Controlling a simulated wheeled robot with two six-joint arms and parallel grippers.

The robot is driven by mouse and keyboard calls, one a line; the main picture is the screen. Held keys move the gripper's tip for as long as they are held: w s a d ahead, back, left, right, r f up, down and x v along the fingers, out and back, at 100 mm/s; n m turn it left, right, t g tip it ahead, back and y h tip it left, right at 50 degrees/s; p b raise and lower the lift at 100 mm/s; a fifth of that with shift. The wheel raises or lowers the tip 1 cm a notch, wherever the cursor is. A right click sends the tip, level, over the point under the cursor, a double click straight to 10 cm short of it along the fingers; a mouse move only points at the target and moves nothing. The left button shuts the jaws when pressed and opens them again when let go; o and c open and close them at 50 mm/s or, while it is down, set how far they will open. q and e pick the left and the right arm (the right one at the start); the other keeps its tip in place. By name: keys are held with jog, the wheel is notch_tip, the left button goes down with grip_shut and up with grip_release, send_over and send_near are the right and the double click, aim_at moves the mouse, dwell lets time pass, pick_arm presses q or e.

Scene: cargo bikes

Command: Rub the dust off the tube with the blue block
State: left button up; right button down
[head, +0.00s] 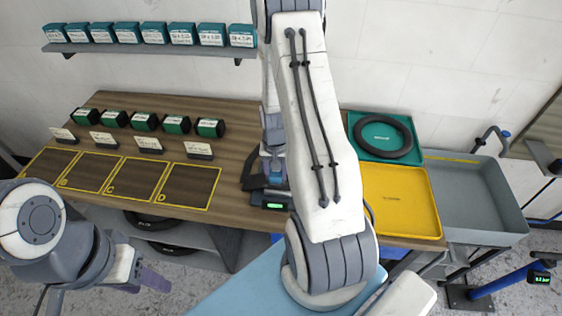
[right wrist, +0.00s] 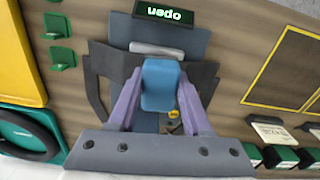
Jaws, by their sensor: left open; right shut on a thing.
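My right gripper (right wrist: 160,105) is shut on the blue block (right wrist: 160,85), held between its purple fingers. The block is over a grey fixture (right wrist: 190,42) whose display reads "open". A black tube (right wrist: 110,65) lies across the fixture, with a pale grey band (right wrist: 155,48) just beyond the block. I cannot tell whether block and tube touch. In the head view my right arm hides much of the fixture; the tube shows at its left side (head: 252,178). My left gripper (head: 146,278) is open and empty at the lower left, off the bench.
A green tray (head: 358,122) holds a black ring (head: 405,152). A yellow tray (head: 402,205) and a grey bin (head: 485,200) stand to the right. Several green boxes (head: 143,121) stand behind marked squares (head: 132,180), which are empty. A shelf (head: 150,49) carries teal boxes.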

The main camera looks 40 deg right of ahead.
jog(key=shift+d+r+p, duration=0.1)
jog(key=shift+r+p, duration=1.15)
jog(key=shift+r, duration=0.65)
jog(key=shift+f, duration=0.1)
